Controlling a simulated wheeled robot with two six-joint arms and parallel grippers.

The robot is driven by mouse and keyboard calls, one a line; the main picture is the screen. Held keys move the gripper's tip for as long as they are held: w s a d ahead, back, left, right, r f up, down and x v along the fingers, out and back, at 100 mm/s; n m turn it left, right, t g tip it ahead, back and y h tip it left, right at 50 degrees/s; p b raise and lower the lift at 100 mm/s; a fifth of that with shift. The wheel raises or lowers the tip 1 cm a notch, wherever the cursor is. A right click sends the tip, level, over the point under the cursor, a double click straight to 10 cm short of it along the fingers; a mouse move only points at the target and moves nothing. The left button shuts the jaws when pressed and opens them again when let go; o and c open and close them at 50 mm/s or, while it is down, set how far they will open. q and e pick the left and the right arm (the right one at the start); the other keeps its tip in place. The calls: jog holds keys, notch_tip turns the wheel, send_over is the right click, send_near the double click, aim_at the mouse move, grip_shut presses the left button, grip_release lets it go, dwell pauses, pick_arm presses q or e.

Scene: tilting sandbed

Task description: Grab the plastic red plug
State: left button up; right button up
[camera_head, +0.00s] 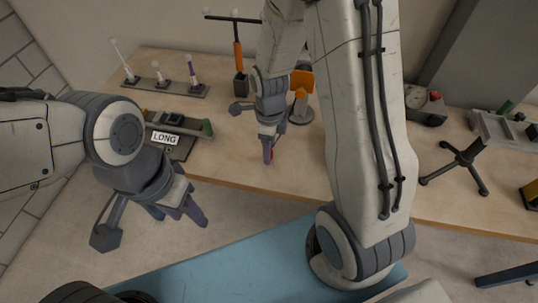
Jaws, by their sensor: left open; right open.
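A small bit of red (272,154) shows at the fingertips of my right gripper (267,152), low over the front part of the wooden table. It may be the red plug, but the fingers hide most of it. I cannot tell if they touch it. My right gripper is open and points down. My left gripper (177,210) is open and empty, in front of the table's left front edge, well away from the red bit.
On the wooden table (232,148) stand a board marked LONG (165,138), a rack with upright rods (172,90), an orange-handled stand (239,60) and an orange piece on a round base (300,115). A grey box with a red button (425,105) stands right. My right arm hides the middle.

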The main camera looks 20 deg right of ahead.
notch_tip(320, 180, down, 4)
jog(key=shift+r, duration=0.25)
grip_shut()
jog(key=shift+r, duration=0.1)
